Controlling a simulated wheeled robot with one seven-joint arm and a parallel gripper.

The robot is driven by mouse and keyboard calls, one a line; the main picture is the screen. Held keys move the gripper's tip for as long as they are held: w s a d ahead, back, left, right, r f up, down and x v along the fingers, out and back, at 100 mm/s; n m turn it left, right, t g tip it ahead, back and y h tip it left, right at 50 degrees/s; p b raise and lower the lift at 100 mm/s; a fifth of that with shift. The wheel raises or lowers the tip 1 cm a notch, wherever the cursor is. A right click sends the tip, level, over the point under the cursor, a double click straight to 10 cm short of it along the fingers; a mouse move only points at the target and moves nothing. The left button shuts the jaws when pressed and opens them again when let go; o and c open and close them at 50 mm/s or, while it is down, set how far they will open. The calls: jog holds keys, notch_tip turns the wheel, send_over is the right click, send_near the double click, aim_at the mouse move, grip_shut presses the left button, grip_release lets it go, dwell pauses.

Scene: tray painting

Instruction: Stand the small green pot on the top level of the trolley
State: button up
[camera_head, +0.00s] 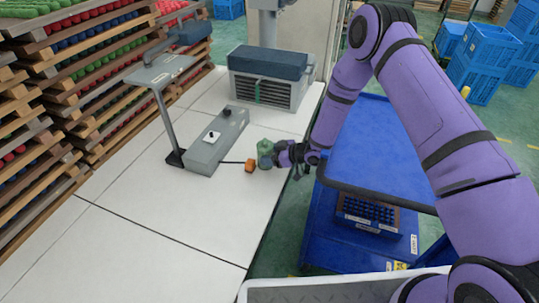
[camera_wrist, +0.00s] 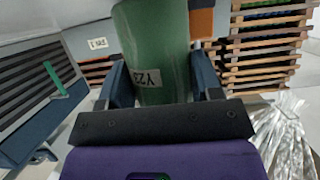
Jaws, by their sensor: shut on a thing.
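The small green pot (camera_head: 265,149) is at the right edge of the white table in the head view. My gripper (camera_head: 271,157) is shut on it from the right side. The blue trolley (camera_head: 375,150) stands to the right of the table, with a wide flat top level that looks bare. My arm hides part of the trolley.
A grey control box (camera_head: 217,140) and a lamp-like stand (camera_head: 162,95) are further left. A grey-blue machine (camera_head: 268,78) is at the back. A dark crate (camera_head: 371,211) sits on the trolley's lower level.

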jog(key=o, duration=0.3)
jog(key=shift+f, duration=0.15)
jog(key=o, duration=0.4)
